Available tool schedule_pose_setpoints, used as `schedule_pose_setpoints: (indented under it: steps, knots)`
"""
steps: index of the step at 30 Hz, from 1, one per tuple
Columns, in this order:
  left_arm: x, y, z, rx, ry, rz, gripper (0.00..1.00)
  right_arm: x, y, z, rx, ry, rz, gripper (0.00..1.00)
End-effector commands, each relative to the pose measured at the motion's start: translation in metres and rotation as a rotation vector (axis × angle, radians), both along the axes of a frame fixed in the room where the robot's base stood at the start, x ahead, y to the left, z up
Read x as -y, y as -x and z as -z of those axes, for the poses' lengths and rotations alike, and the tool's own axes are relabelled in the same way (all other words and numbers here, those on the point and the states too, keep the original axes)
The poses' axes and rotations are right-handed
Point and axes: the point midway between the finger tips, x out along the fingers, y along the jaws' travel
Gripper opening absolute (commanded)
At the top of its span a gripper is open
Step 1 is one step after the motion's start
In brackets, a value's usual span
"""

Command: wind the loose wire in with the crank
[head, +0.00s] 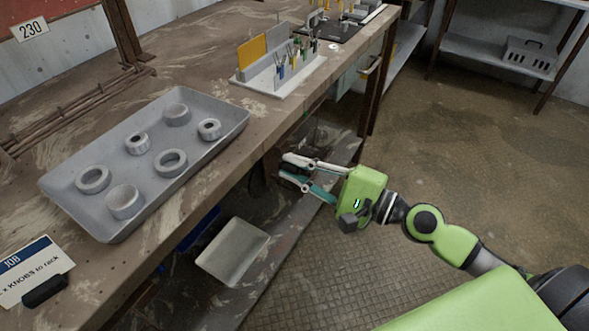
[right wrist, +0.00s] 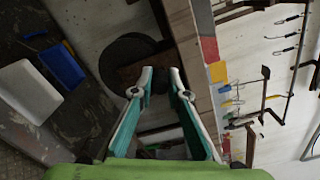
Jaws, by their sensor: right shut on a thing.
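My right gripper (head: 284,167) reaches in at the bench's front edge, below the top. In the right wrist view its fingertips (right wrist: 160,77) are shut on a small dark part, mostly hidden between them, which seems to be the crank handle. A brownish bar, likely the crank arm (right wrist: 137,73), lies behind the fingertips across a dark round drum (right wrist: 122,50). In the head view the drum (head: 257,180) shows only as a dark shape under the bench edge. I cannot make out the loose wire. My left gripper is not in view.
A grey tray (head: 75,205) with several grey rings stands on the bench (head: 215,130). A white tool holder (head: 262,88) stands farther back. Below are a pale tray (head: 232,252) and a blue bin (right wrist: 62,66). The floor to the right is clear.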

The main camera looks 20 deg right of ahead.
Motion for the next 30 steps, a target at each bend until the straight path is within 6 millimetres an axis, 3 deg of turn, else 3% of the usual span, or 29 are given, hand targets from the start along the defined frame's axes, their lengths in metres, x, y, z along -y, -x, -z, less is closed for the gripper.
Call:
schedule_pose_setpoints:
  steps: [15,16,17,30]
  knots:
    - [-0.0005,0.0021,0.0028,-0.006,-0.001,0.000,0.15,0.0013,-0.0012,-0.0007,-0.009,-0.013,0.002,0.00]
    - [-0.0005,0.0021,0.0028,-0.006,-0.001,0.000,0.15,0.0013,-0.0012,-0.0007,-0.009,-0.013,0.002,0.22]
    - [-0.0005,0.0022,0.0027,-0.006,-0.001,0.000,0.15,0.0013,-0.0012,-0.0007,-0.009,-0.013,0.002,0.30]
    - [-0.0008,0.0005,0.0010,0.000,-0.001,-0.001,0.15,0.0027,0.0017,0.0006,-0.013,-0.014,0.001,0.32]
